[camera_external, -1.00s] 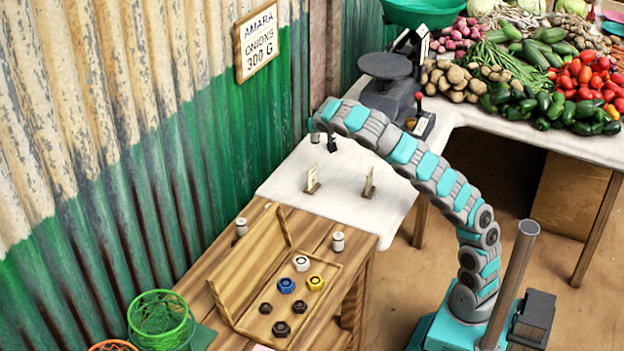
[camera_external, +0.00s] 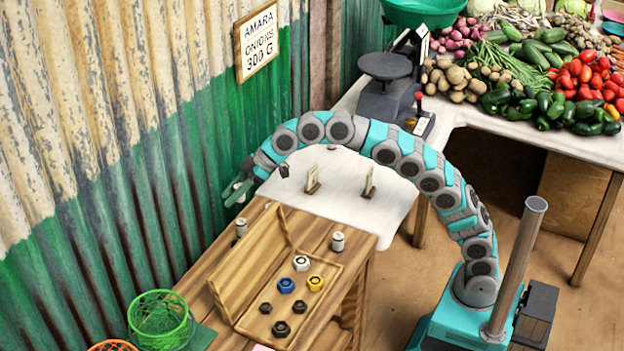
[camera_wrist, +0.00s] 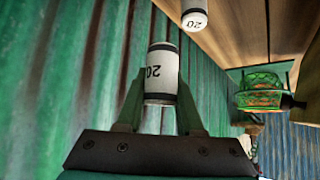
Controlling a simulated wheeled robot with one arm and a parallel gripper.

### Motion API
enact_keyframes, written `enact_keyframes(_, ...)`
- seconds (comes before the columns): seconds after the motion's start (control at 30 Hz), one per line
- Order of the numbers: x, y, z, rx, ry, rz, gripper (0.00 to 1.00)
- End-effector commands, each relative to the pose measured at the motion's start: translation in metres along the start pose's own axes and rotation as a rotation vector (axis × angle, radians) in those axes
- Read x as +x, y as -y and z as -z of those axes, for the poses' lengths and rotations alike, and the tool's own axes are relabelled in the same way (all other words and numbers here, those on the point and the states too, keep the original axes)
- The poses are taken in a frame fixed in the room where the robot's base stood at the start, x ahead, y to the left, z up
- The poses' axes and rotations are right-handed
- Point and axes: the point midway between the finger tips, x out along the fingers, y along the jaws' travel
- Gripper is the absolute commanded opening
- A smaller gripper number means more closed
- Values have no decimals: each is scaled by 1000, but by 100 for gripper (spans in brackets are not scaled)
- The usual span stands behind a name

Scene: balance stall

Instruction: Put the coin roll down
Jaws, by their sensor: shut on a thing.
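My gripper (camera_wrist: 160,96) is shut on a white coin roll (camera_wrist: 162,70) with dark bands and a "20" on it; the roll sits between the two green fingers in the wrist view. In the external view my gripper (camera_external: 238,190) is in the air near the corrugated wall, by the back left corner of the wooden bench (camera_external: 345,266). A second "20" roll (camera_wrist: 195,18) stands on the wood in the wrist view, apart from the held one. In the external view two small white rolls stand on the bench, one at left (camera_external: 241,227) and one at right (camera_external: 338,241).
A wooden tray (camera_external: 236,314) with a raised back holds white, blue, yellow and dark nut-shaped weights. Two small card stands (camera_external: 312,181) are on the white table (camera_external: 345,205). A scale (camera_external: 386,85) stands behind. A green basket (camera_external: 160,318) is at lower left.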

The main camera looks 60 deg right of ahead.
Motion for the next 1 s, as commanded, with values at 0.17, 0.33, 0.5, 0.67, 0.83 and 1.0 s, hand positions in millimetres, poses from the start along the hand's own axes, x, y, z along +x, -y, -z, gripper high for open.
enact_keyframes(0.17,27,48,24,-152,-1,165,0)
enact_keyframes(0.33,48,82,35,-258,1,276,0)
enact_keyframes(0.5,60,103,41,-321,-1,341,0)
enact_keyframes(0.67,63,113,43,-347,1,370,0)
enact_keyframes(0.83,65,115,43,-353,1,377,0)
enact_keyframes(1.0,75,115,31,-352,2,378,0)
